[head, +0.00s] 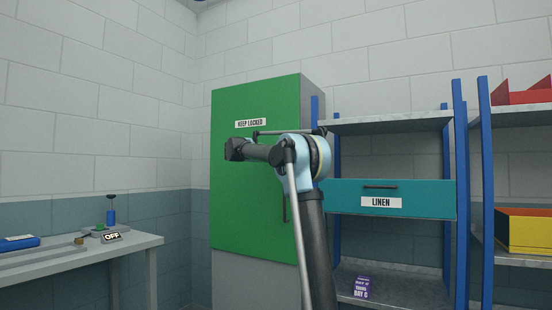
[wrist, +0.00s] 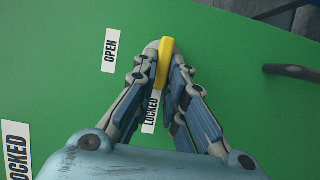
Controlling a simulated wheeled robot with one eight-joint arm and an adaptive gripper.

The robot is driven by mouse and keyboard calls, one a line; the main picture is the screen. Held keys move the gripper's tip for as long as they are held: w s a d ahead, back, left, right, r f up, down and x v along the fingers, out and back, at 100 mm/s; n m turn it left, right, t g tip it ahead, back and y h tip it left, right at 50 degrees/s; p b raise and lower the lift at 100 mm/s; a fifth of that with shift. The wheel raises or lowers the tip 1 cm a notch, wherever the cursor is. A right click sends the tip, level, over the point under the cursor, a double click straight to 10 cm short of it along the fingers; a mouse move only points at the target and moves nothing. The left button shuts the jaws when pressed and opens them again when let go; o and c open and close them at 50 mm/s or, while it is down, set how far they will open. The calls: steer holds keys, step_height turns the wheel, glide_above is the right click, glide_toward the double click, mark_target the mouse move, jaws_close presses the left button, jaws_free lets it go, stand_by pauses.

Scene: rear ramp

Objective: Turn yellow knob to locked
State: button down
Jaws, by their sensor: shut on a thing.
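The yellow knob (wrist: 165,62) is on the green cabinet door (wrist: 235,55). In the wrist view the fingers of my gripper (wrist: 163,70) are closed on it from both sides. The knob's long side runs nearly up and down in that view. A white OPEN label (wrist: 110,50) lies to its left and a LOCKED label (wrist: 150,113) just below it, partly covered by a finger. Which end of the knob is its pointer, I cannot tell. In the head view the green door (head: 240,195) shows, but my arm hides the knob and fingertips.
A KEEP LOCKED sign (head: 250,123) is on the door, and a dark handle (wrist: 290,71) is to the knob's right. A shelf with a teal LINEN drawer (head: 420,190) stands right of the cabinet. A workbench (head: 75,258) is at the left.

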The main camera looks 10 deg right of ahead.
steer(key=shift+a+f+n, duration=0.1)
steer(key=shift+a+n, duration=0.05)
steer(key=shift+n, duration=0.15)
steer(key=c, duration=1.6)
jaws_free()
steer(key=shift+w+f, duration=0.1)
steer(key=shift+w, duration=0.05)
steer(key=shift+c, duration=0.2)
steer(key=v, duration=1.2)
